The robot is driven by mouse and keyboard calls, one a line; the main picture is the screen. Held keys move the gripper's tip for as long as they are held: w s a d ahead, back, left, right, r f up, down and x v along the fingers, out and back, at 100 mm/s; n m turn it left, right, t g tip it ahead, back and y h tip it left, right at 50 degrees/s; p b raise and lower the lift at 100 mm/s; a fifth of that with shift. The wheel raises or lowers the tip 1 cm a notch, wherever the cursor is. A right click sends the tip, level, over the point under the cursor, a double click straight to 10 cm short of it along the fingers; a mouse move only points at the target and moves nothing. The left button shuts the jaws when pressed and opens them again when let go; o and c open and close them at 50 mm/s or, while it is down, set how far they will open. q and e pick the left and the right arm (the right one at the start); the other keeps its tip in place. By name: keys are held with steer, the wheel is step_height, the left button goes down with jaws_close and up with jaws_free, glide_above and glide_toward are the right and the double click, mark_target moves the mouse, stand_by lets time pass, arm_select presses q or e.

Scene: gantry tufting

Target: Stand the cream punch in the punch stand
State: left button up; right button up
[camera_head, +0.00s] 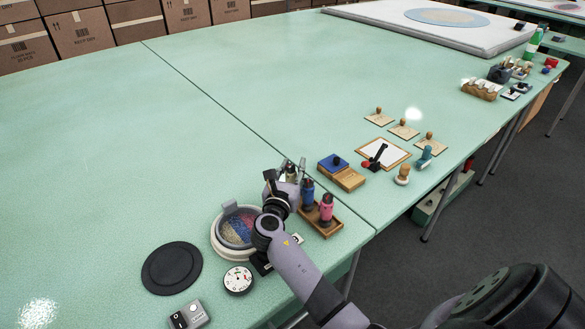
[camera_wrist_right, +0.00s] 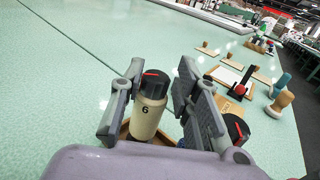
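The cream punch (camera_wrist_right: 147,115), with a black cap, a red mark and a "6", stands upright between the fingers of my right gripper (camera_wrist_right: 158,88). A narrow gap shows between it and the right finger. In the head view the cream punch (camera_head: 291,172) shows only in part behind the right gripper (camera_head: 292,170). The wooden punch stand (camera_head: 334,228) holds a blue punch (camera_head: 308,194) and a pink punch (camera_head: 326,207). Wood shows around the cream punch's foot in the wrist view, but its seating is hidden. My left gripper is not in view.
A white bowl (camera_head: 218,246) with coloured contents, a black disc (camera_head: 172,268) and a round dial (camera_head: 238,280) lie nearby. A blue pad on a wooden block (camera_head: 348,180) and several stamps lie beyond the stand. The table's left half is clear.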

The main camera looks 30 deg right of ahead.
steer(key=v, duration=1.2)
steer(key=shift+b, duration=0.35)
steer(key=shift+s+r, duration=0.1)
